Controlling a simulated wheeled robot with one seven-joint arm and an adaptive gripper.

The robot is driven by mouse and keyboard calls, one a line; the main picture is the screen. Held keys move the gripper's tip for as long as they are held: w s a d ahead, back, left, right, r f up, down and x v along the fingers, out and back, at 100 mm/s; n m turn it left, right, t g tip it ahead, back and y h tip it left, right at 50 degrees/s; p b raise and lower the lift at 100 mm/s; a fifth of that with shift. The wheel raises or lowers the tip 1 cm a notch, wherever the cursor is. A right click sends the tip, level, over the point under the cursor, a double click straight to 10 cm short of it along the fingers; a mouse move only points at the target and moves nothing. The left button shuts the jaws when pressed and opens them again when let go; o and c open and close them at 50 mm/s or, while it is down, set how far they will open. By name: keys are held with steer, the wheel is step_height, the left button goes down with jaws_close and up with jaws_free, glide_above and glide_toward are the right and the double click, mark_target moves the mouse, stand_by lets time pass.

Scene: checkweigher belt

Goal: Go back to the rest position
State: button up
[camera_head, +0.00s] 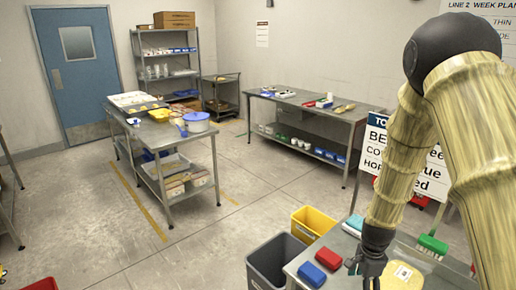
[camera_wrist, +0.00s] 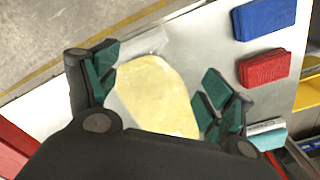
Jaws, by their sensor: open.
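My gripper (camera_head: 372,268) is low over the near steel table at the lower right of the head view. In the wrist view my gripper (camera_wrist: 160,68) has its two green-padded fingers spread apart. A pale yellow item (camera_wrist: 157,96) with a clear edge lies between and below them; its lower part is hidden by my gripper body. A yellow pack with a pale label (camera_head: 403,274) shows just right of my gripper in the head view. I cannot tell whether the fingers touch the item.
A red block (camera_head: 328,258) and a blue block (camera_head: 311,274) lie left of my gripper. A green brush (camera_head: 432,243) lies at right. A grey bin (camera_head: 275,264) and yellow bin (camera_head: 313,223) stand beside the table. A sign (camera_head: 374,150) stands behind my arm. Open floor lies left.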

steer(key=s+a+f+n+b, duration=0.3)
steer(key=s+f+n, duration=0.2)
steer(key=s+f, duration=0.5)
steer(key=s+a+f+n+b, duration=0.3)
steer(key=s+f+n, duration=0.3)
steer(key=s+f, duration=0.4)
steer(key=s+a+f+n+b, duration=0.3)
steer(key=s+f+n, duration=0.3)
steer(key=s, duration=1.3)
step_height(320, 180, down, 4)
steer(key=shift+a+f+b, duration=0.1)
steer(key=shift+a+b, duration=0.1)
steer(key=shift+b, duration=0.3)
